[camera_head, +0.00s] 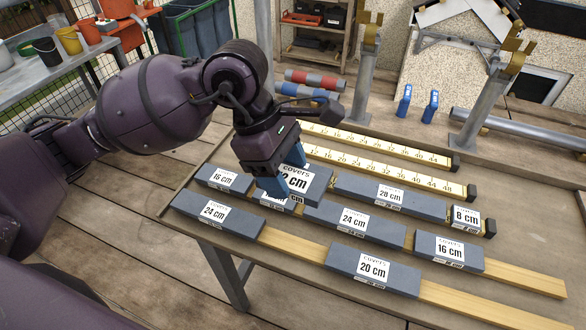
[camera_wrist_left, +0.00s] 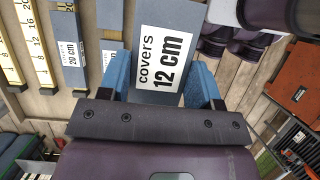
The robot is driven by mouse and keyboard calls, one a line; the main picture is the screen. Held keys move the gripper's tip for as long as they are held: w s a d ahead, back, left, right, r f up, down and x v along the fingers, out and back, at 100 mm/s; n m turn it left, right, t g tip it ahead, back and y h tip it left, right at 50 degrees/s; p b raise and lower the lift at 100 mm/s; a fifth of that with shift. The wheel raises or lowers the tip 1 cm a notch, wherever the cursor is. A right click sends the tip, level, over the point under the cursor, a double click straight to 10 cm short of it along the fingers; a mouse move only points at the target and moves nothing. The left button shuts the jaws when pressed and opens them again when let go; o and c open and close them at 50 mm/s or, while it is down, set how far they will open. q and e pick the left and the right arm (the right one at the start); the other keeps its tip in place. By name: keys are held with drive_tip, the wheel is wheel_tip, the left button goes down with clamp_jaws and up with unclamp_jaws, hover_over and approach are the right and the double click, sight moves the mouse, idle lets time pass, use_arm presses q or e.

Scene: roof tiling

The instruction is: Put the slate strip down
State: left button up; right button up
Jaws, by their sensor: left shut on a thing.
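My left gripper (camera_head: 284,172) is shut on a dark grey slate strip labelled "covers 12 cm" (camera_head: 318,184). The strip also fills the middle of the left wrist view (camera_wrist_left: 150,88), with a blue finger on either side. In the head view it overlaps another slate strip (camera_head: 268,201), whose label is partly hidden. I cannot tell whether the two touch. My right gripper is not in view.
The wooden table (camera_head: 535,240) also bears strips marked 24 cm (camera_head: 190,203), 20 cm (camera_head: 345,266) and 16 cm (camera_head: 475,264), on wooden battens (camera_head: 525,278). Yellow rulers (camera_head: 385,144) lie behind.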

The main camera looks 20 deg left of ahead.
use_arm(q)
drive_tip(key=shift+r, duration=0.3)
drive_tip(key=m, duration=0.1)
drive_tip(key=m+g, duration=0.1)
drive_tip(key=m, duration=0.2)
drive_tip(key=shift+w+a+f+g, duration=0.1)
drive_tip(key=shift+a+f+g, duration=0.1)
drive_tip(key=shift+a+g, duration=0.1)
drive_tip(key=m, duration=0.1)
drive_tip(key=a+f+m+g+y, duration=0.1)
drive_tip(key=m, duration=0.1)
drive_tip(key=w+f+m, duration=0.1)
drive_tip(key=m, duration=0.1)
drive_tip(key=shift+a+f+g+y, duration=0.1)
drive_tip(key=shift+a+g+y, duration=0.15)
drive_tip(key=shift+g+y, duration=0.05)
drive_tip(key=w+a+f+m+y, duration=0.3)
drive_tip(key=w+a+f+m, duration=0.1)
drive_tip(key=f+m, duration=0.3)
drive_tip(key=shift+a+m+g, duration=0.4)
drive_tip(key=shift+a+m, duration=0.15)
drive_tip(key=shift+m, duration=0.05)
